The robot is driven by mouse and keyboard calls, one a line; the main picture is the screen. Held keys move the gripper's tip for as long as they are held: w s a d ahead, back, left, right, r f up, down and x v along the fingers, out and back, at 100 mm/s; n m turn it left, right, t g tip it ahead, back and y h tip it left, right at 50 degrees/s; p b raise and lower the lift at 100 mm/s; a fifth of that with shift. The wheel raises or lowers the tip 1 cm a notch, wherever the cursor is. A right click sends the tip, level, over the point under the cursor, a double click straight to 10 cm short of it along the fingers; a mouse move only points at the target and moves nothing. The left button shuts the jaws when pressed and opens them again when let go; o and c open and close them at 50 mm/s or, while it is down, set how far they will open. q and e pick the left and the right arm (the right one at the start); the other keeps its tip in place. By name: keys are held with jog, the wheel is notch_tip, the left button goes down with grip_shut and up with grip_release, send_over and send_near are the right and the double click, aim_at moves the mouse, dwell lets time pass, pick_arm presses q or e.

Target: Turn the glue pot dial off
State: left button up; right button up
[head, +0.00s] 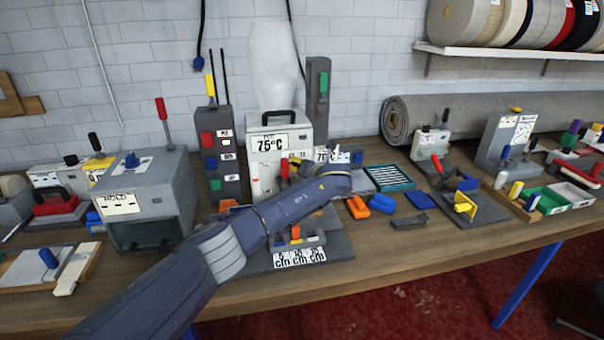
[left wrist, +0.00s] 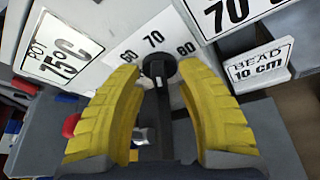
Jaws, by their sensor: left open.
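The glue pot (head: 262,184) is a white box with a black handle and a "75°C" label, standing at mid-bench. In the left wrist view its label reads "POT 75°C" (left wrist: 60,52). The dial (left wrist: 158,68) is a small black knob beside a white scale (left wrist: 150,42) marked 60, 70 and 80. My left gripper (left wrist: 161,75) is open, with its yellow fingers on either side of the dial. I cannot tell whether they touch it. In the head view my left arm reaches across the pot's front and hides the dial. My right gripper is not in view.
A grey "HOLD" machine (head: 145,195) stands left of the pot, next to a tower of coloured buttons (head: 220,150). A "BEAD 10 cm" sign (left wrist: 262,65) is close right of my gripper. A red knob (left wrist: 71,125) is at its left. Orange and blue blocks (head: 381,203) lie right.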

pick_arm(q)
jog(key=m+y, duration=0.1)
jog(key=m, duration=0.2)
jog(key=shift+f+y, duration=0.1)
jog(key=shift+y, duration=0.3)
jog(key=f+v, duration=0.1)
jog(key=v, duration=1.7)
jog(key=s+a+f+m+t, duration=0.1)
jog(key=s+f+m, duration=0.2)
jog(key=s+f, duration=0.1)
jog(key=s+a+f+m+h, duration=0.1)
jog(key=s+f+m, duration=0.2)
jog(key=s+f, duration=0.1)
jog(key=s+a+f+m+t, duration=0.1)
jog(key=s+f+m, duration=0.2)
jog(key=s, duration=0.1)
jog(key=shift+f+m+t+h, duration=0.3)
jog(key=shift+f+m+h, duration=0.1)
jog(key=shift+s+a+f+m, duration=0.2)
jog(key=shift+s+f+m, duration=0.35)
jog(key=shift+s, duration=0.2)
